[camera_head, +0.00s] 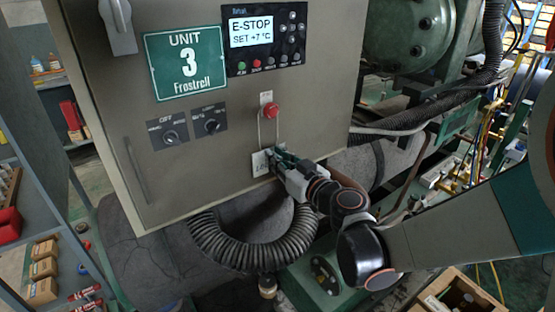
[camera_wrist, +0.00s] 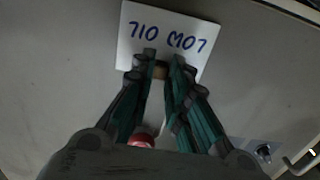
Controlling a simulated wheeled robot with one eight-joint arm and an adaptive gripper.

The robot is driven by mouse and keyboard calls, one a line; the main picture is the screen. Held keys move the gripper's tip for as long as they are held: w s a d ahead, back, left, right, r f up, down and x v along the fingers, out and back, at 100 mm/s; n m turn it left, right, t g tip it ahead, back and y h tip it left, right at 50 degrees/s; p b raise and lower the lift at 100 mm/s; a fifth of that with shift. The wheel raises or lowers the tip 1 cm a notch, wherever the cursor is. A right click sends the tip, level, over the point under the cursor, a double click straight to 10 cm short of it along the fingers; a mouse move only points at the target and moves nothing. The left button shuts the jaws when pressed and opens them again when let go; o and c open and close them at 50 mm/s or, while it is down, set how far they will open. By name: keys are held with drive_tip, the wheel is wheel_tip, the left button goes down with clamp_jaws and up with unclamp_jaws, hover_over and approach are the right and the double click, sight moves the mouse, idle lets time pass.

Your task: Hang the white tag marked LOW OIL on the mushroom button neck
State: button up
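The white tag (camera_wrist: 165,35) shows its LOW OIL lettering upside down in the wrist view. In the head view the tag (camera_head: 262,162) is against the lower front of the grey cabinet, below the red mushroom button (camera_head: 271,110). Two thin cord lines run between the button and the tag; whether the loop sits behind the button head on its neck is too small to tell. My gripper (camera_wrist: 164,62) has its fingertips close together on a small brass-coloured piece at the tag's edge. The red button also shows low between the fingers in the wrist view (camera_wrist: 142,139).
The cabinet front carries a green UNIT 3 sign (camera_head: 187,62), an E-STOP display (camera_head: 265,38) and two dark knobs (camera_head: 190,127). A black corrugated hose (camera_head: 255,245) curves below the cabinet. Pipes and machinery stand at the right, shelves (camera_head: 40,170) at the left.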

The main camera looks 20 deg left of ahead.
drive_tip(key=shift+o, duration=1.2)
